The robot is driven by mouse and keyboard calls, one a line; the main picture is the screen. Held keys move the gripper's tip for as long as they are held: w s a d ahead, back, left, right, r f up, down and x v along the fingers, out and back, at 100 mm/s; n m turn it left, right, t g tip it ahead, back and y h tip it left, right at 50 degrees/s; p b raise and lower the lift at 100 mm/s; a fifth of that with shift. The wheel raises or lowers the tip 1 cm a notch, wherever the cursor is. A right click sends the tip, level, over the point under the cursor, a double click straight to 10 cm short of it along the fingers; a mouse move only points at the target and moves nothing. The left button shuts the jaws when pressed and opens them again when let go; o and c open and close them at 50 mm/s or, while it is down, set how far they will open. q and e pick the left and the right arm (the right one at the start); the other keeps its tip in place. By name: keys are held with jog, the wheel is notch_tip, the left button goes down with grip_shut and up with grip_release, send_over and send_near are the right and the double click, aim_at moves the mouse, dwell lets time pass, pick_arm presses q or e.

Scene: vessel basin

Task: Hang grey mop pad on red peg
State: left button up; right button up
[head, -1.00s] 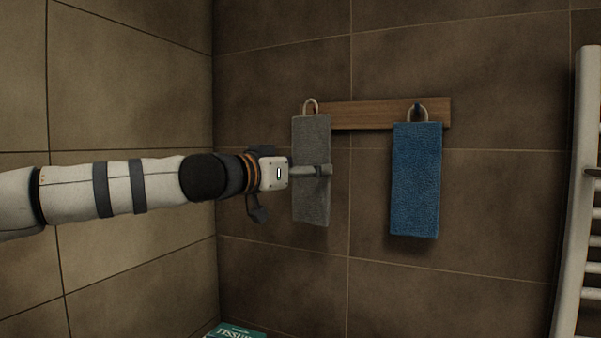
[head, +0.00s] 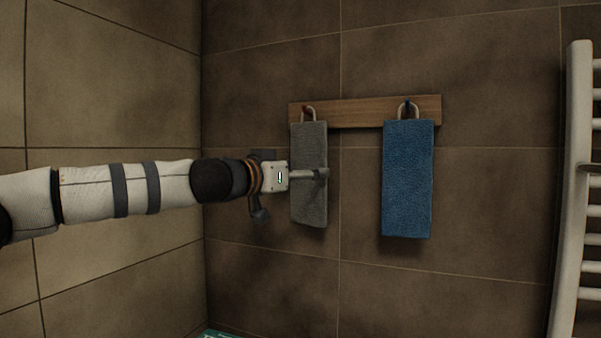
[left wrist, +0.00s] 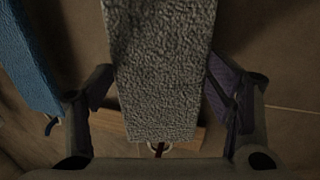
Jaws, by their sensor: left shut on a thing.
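The grey mop pad (head: 307,150) hangs upright in front of the left end of the wooden rail, its pale loop (head: 314,114) at the top. The red peg (head: 306,109) shows at the loop; the loop appears to be around it, but its depth is hard to tell. My left gripper (head: 312,174) is shut on the pad's middle from the left side. In the left wrist view the pad (left wrist: 160,70) fills the space between the fingers, with the loop (left wrist: 170,149) by the rail. My right gripper is not in view.
The wooden rail (head: 350,113) is fixed to the tiled wall. A blue towel (head: 408,180) hangs by its loop from a dark blue peg (head: 406,106) to the right. A white radiator (head: 573,190) stands at the far right. A green box (head: 220,334) shows at the bottom edge.

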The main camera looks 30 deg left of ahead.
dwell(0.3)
pick_arm(q)
jog(key=o, duration=1.2)
jog(key=shift+o, duration=0.2)
jog(key=v, duration=1.2)
